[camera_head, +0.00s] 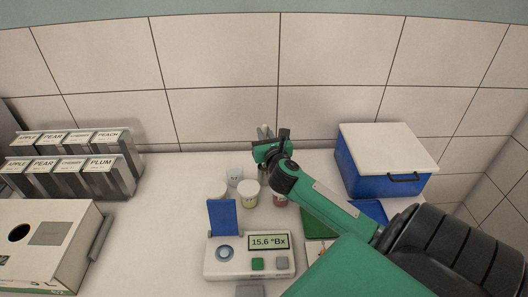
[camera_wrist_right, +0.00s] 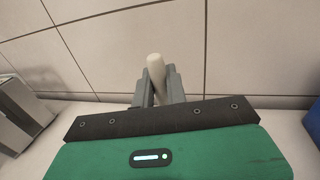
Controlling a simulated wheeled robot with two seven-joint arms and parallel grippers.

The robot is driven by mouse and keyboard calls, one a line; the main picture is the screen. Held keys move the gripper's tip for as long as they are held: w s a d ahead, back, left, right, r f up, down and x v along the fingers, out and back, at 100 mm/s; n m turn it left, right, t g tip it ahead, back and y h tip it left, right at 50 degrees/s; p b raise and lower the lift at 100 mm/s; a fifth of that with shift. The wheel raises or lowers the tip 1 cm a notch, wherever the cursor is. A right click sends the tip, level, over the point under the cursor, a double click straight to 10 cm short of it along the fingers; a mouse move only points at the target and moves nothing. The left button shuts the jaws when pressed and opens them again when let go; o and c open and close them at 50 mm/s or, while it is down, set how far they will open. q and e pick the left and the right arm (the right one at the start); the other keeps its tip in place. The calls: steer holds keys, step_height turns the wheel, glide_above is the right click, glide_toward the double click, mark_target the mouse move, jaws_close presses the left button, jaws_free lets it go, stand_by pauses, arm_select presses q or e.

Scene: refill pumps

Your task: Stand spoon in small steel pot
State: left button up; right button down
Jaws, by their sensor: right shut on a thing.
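My right gripper (camera_head: 266,136) is near the back wall in the middle of the head view. In the right wrist view my right gripper (camera_wrist_right: 156,92) is shut on a pale, rounded handle, which I take to be the spoon (camera_wrist_right: 155,68). The handle stands up between the two grey fingers, and its lower part is hidden by the gripper body. I cannot make out the small steel pot in either view; my right arm covers part of the counter. My left gripper is not in view.
A meter with a blue flap (camera_head: 222,218) reads 15.6 °Bx. Small cups (camera_head: 249,195) stand behind it. A blue box with a white lid (camera_head: 372,174) is at right. Labelled steel dispensers (camera_head: 110,183) and a white box (camera_head: 40,260) are at left. The counter between is clear.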

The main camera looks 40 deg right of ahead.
steer(key=shift+f, duration=3.5)
steer(key=shift+f+b, duration=0.1)
steer(key=shift+b, duration=0.2)
steer(key=c, duration=1.4)
jaws_free()
steer(key=shift+r, duration=0.2)
steer(key=b+v, duration=0.2)
steer(key=v, duration=0.8)
steer(key=shift+s+a+f, duration=0.1)
steer(key=shift+s+f, duration=0.05)
steer(key=shift+s, duration=0.2)
steer(key=shift+s+a, duration=0.3)
steer(key=shift+s, duration=0.35)
